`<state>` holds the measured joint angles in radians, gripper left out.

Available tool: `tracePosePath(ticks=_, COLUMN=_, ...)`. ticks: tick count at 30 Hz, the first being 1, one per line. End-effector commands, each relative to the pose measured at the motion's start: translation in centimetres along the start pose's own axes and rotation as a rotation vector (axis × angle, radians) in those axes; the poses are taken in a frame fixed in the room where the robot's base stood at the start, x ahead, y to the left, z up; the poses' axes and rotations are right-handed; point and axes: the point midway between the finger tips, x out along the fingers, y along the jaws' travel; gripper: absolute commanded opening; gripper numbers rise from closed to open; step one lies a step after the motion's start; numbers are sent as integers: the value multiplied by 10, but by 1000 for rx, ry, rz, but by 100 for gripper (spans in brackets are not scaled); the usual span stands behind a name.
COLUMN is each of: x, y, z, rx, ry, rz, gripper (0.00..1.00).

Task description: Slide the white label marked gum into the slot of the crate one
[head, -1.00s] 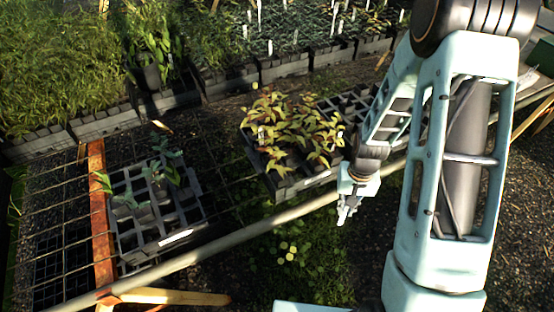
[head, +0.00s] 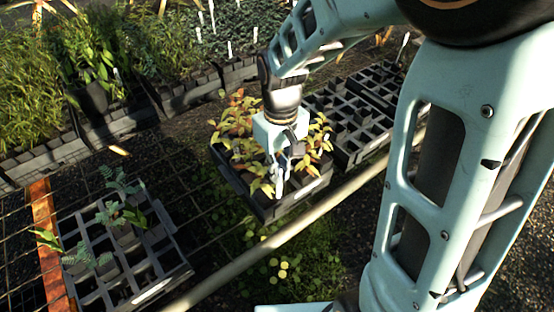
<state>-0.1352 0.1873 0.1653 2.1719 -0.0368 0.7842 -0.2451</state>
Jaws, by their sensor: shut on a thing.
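My gripper (head: 279,178) is shut, pointing down in front of the middle crate with yellow-red plants. A small pale piece at its fingertips appears to be the white label; it is mostly hidden by the fingers and no marking can be read. The middle crate (head: 262,208) is dark and its left and front walls show. The left crate (head: 178,262) is grey, with several cells and a few green plants. A pale strip (head: 150,291) shows on its front edge. I cannot tell which is crate one, and no slot is clear.
Black, mostly empty cell trays (head: 345,150) stand right of the middle crate. A long pale pole (head: 245,262) runs across the front. Plants in grey trays (head: 100,140) line the back. A rusty bar (head: 48,235) lies left. Open wire mesh lies between the left and middle crates.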

Motion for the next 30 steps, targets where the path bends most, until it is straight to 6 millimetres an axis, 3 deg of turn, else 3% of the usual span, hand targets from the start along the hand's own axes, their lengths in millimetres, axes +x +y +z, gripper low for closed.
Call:
tracePosePath(ticks=6, x=-3, y=-6, z=2, rx=-29, ry=-2, rz=3, gripper=4)
tracePosePath(ticks=21, x=23, y=-5, z=2, rx=-26, ry=-3, rz=3, gripper=4)
tracePosePath(ticks=30, x=24, y=-4, z=2, rx=-26, ry=-2, rz=3, gripper=4)
